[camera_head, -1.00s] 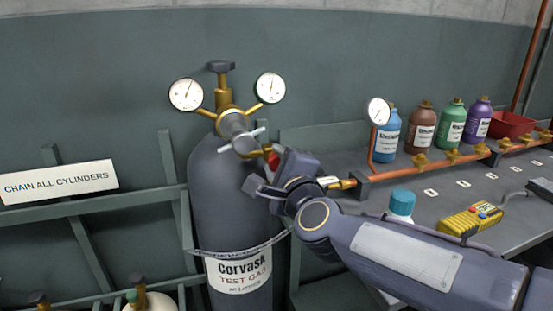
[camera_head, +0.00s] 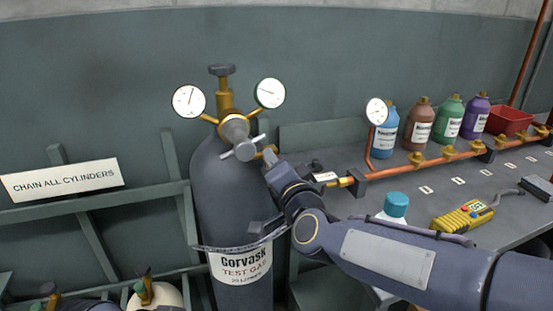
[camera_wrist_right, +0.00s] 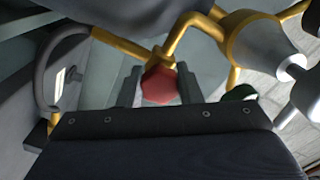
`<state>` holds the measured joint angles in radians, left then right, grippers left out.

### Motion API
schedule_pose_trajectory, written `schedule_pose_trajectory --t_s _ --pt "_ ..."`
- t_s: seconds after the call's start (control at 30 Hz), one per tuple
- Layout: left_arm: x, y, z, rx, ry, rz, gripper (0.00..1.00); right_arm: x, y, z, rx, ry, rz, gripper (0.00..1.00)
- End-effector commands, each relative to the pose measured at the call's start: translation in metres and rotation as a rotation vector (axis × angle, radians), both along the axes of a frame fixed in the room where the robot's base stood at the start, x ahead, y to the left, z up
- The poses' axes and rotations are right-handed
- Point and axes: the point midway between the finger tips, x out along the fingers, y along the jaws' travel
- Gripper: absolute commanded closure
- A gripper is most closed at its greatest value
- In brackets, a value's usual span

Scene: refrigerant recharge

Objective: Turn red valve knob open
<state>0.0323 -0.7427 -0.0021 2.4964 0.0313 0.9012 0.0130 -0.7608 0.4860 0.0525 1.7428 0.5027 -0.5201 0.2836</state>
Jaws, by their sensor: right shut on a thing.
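The red valve knob (camera_wrist_right: 158,86) shows in the right wrist view, on a brass pipe beside the regulator. My right gripper (camera_wrist_right: 158,92) has one finger on each side of the knob and is shut on it. In the head view my right gripper (camera_head: 272,160) is at the regulator's lower right, and the knob is hidden behind it. The regulator (camera_head: 235,128) with two round gauges sits on a tall grey gas cylinder (camera_head: 215,190) labelled Corvask test gas. My left gripper is not in view.
A grey bench (camera_head: 470,195) stands to the right with a copper pipe (camera_head: 420,163), several coloured bottles and a yellow meter (camera_head: 462,216). A rail and a chain cross in front of the cylinder. A sign (camera_head: 62,180) hangs at left.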

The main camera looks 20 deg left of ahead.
Motion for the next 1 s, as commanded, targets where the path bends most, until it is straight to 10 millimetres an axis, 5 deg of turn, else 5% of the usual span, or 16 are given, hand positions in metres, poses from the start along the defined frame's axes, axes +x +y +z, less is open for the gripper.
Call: schedule_pose_trajectory --t_s 1.0 --pt "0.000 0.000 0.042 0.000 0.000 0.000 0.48 0.000 0.000 -0.001 -0.800 -0.537 0.002 0.91"
